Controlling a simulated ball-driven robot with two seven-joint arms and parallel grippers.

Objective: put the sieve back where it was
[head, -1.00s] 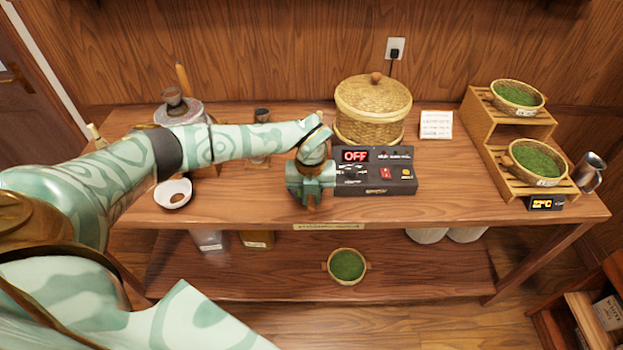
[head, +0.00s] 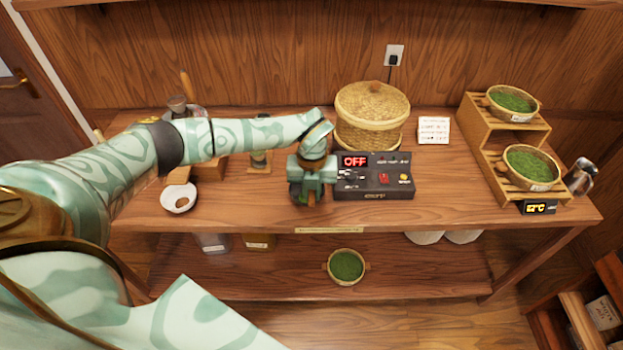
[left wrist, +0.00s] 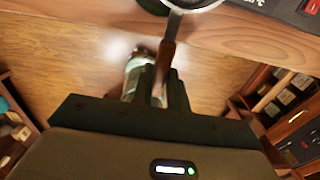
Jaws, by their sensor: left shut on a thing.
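My left gripper (head: 308,196) is in front of the control box's left end, above the front part of the table (head: 250,212). In the left wrist view the gripper (left wrist: 166,88) is shut on the brown handle of the sieve (left wrist: 168,58). The sieve's metal rim reaches toward the top edge of that view, partly cut off. My right gripper is not in view.
The control box (head: 373,182) reads OFF. Behind it stands a lidded woven basket (head: 371,105). A white ring-shaped dish (head: 179,198) lies left. A stepped rack (head: 482,122) holds two baskets of green leaf. Another green-filled basket (head: 346,266) sits on the lower shelf.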

